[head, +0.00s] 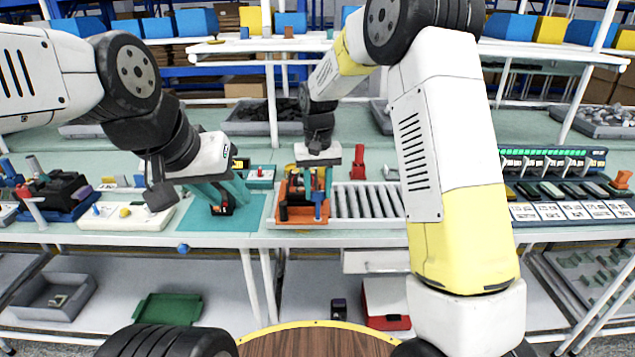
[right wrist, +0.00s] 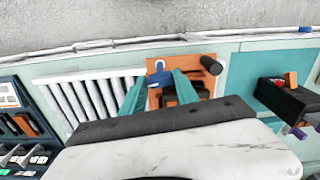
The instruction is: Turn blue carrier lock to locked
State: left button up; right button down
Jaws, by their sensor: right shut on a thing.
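The orange carrier (head: 297,214) sits at the bench's front edge, left of the roller track. Its blue lock (head: 318,197) stands at the carrier's right side; in the right wrist view the blue lock (right wrist: 159,76) shows between the fingertips. My right gripper (head: 319,184) points down over the carrier, shut on the blue lock. The lock's exact angle is hard to tell. A black cylinder (right wrist: 211,64) stands on the carrier beside it. My left gripper (head: 220,196) is over the teal mat, its fingers apart around a small black and orange device (head: 222,209).
The roller track (head: 368,202) lies right of the carrier. A red block (head: 358,163) stands behind it. A white panel (head: 125,215) lies left of the teal mat (head: 255,207). The breaker rack (head: 555,160) is far right. A shelf with bins runs above.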

jog(key=shift+m, duration=0.7)
jog(key=c, duration=0.9)
grip_release()
jog(key=shift+r, duration=0.1)
notch_tip(320, 180, up, 8)
jog(key=shift+f, duration=0.15)
